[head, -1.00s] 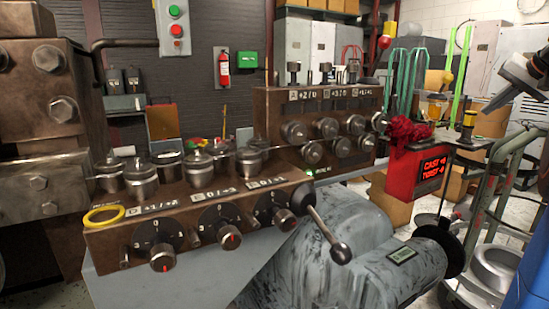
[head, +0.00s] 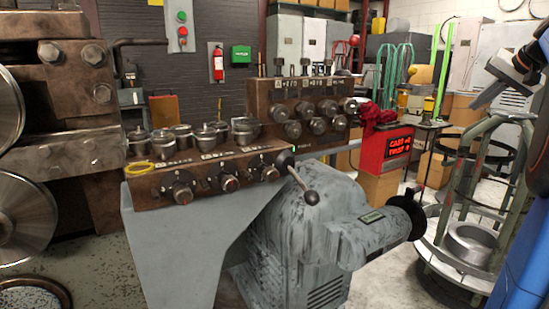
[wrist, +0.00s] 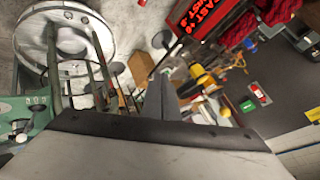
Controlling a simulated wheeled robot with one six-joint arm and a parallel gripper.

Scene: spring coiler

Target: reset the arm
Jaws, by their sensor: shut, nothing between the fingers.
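My arm shows along the right edge of the head view, with a blue link (head: 522,262) low down and a dark wrist above it. My gripper is at the upper right there, clear of the machine and apart from everything near it. In the wrist view, the grey fingers of my gripper (wrist: 162,98) stand together in the middle, shut and empty. The spring coiler's brown control panel (head: 150,192), with several knobs and a black-balled lever (head: 310,196), sits left of my gripper.
A grey motor housing (head: 310,235) fills the middle. Speckled floor shows at the bottom left.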

